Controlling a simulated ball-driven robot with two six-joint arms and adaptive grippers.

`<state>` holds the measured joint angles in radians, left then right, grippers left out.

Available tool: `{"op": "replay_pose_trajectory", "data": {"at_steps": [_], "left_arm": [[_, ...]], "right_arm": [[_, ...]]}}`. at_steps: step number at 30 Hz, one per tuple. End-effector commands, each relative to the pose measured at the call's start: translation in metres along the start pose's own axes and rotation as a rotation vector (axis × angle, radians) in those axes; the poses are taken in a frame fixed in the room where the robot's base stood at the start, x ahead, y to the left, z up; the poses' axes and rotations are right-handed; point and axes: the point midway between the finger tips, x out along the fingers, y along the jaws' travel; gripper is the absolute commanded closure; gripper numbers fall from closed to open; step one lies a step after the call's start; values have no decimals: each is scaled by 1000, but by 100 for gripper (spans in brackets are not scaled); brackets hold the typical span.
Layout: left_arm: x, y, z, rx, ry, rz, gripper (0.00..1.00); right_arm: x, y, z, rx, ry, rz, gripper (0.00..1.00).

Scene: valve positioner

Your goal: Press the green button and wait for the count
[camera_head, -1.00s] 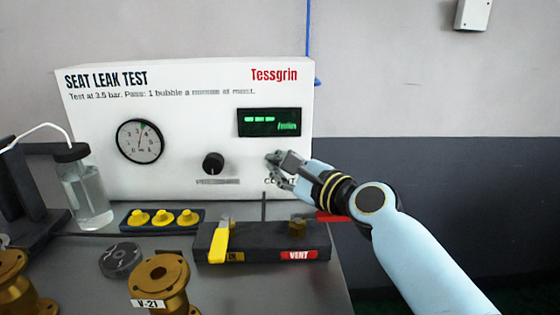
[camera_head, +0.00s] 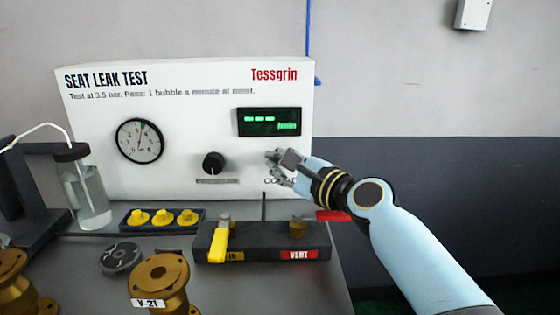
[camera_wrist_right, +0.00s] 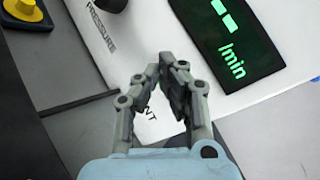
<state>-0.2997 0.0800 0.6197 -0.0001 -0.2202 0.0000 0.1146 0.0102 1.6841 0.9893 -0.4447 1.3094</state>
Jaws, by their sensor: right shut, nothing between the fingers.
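My right gripper (camera_head: 275,160) is shut and empty. Its fingertips are in front of the white test panel (camera_head: 190,100), just above the partly covered COUNT label. In the right wrist view the closed fingertips (camera_wrist_right: 168,62) lie over the panel, with part of the label showing between the fingers. The green button itself is not visible; the gripper covers that area. I cannot tell whether the fingertips touch anything. The display (camera_head: 269,122) shows green dashes and "/min", with no number. My left gripper is not in view.
A pressure knob (camera_head: 213,163) and a round gauge (camera_head: 140,141) are on the panel. Below stands a dark valve block (camera_head: 262,243) with a yellow lever (camera_head: 218,246). A water bottle (camera_head: 88,190) and brass valve bodies (camera_head: 161,280) stand at the left.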

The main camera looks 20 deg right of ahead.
Motion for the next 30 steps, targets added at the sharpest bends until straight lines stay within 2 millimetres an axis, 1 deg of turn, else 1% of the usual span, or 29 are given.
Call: {"op": "replay_pose_trajectory", "data": {"at_steps": [16,26,30], "left_arm": [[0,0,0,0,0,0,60],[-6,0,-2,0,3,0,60],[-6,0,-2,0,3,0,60]], "right_arm": [[2,-1,-1,0,0,0,100],[-10,5,5,0,1,0,100],[-12,6,6,-1,0,-1,100]]}}
